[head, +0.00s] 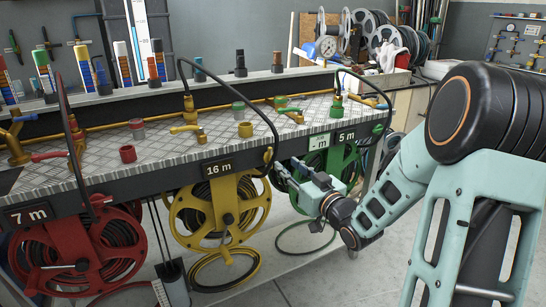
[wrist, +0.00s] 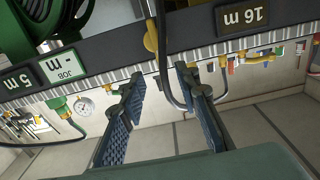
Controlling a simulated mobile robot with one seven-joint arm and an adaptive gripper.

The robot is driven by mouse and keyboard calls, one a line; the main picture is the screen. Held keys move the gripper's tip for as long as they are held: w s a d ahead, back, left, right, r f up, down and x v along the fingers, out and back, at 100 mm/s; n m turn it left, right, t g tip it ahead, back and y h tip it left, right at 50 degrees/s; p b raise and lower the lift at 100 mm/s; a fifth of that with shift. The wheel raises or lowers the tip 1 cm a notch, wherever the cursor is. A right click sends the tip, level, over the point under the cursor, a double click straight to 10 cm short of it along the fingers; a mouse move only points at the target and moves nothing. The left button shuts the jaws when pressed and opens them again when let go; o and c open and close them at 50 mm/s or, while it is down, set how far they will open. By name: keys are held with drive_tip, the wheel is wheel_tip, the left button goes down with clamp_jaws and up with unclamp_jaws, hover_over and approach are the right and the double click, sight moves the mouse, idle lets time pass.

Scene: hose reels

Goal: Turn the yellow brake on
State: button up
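The yellow reel (head: 185,216) hangs under the bench below the 16 m plate (head: 218,168). A small yellow lever (head: 268,156), which looks like the yellow brake, sits on the bench's front edge right of that plate. In the wrist view the lever (wrist: 151,38) shows beyond the fingertips, beside a dark hose. My gripper (head: 300,174) is in front of the bench, right of and a little below the lever. In the wrist view my gripper (wrist: 160,76) has its fingers spread with nothing held; the dark hose passes behind the gap.
A black hose (head: 258,107) arches over the bench and comes down near the lever. The green reel (head: 340,162) is behind my gripper, and the red reel (head: 38,255) hangs at left. Valves and bottles crowd the bench top. Bare floor (head: 310,275) lies in front.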

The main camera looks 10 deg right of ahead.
sight(271, 151)
drive_tip(key=b+x, duration=0.1)
drive_tip(key=x, duration=0.9)
drive_tip(key=shift+b, duration=0.35)
drive_tip(key=shift+s+f, duration=0.1)
clamp_jaws()
